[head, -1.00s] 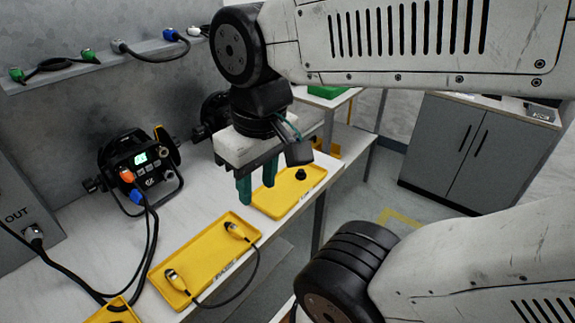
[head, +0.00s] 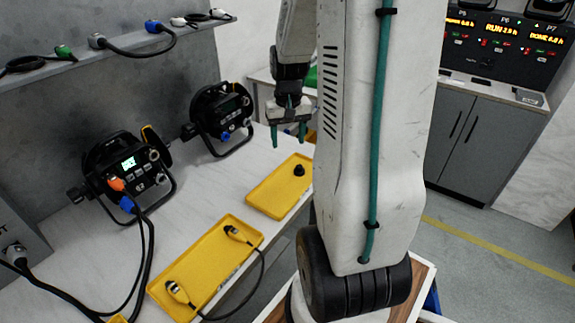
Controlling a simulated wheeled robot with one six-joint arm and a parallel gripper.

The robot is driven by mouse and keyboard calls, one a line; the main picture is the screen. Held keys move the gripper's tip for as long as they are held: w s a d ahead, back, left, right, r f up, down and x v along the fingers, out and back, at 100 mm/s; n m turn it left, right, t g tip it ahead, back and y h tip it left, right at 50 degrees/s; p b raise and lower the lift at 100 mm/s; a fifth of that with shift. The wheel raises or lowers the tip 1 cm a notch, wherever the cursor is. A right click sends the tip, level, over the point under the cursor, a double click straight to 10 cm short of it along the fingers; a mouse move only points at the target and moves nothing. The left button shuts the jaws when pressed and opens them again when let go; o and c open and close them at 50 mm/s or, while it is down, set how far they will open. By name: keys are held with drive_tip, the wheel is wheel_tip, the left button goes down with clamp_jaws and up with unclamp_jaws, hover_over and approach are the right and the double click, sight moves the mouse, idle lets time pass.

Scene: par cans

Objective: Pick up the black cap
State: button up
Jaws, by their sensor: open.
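The black cap (head: 299,170) sits in the far yellow tray (head: 268,197), near its far right end. It is a small dark round piece. My gripper (head: 288,140) is open and empty, its two green fingers pointing down. In the picture it shows above and a little left of the cap, apart from it. How far it is beyond the cap is hard to tell. My arm hides part of the area right of the tray.
A nearer yellow tray (head: 218,252) holds a cable with yellow-bodied connectors. Two black par cans (head: 128,170) (head: 218,115) stand on the bench (head: 85,235) to the left. A wall shelf (head: 110,55) carries cables. Grey cabinets (head: 470,135) stand at the right.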

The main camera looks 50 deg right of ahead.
drive_tip(key=m, duration=0.1)
hover_over(299, 166)
drive_tip(key=f, duration=0.4)
drive_tip(key=shift+w+d, duration=0.2)
drive_tip(key=shift+d, duration=0.1)
drive_tip(key=f, duration=0.6)
drive_tip(key=shift+s+a+f, duration=0.15)
drive_tip(key=shift+s+a, duration=0.15)
drive_tip(key=shift+a, duration=0.05)
drive_tip(key=shift+f, duration=0.6)
drive_tip(key=c, duration=1.1)
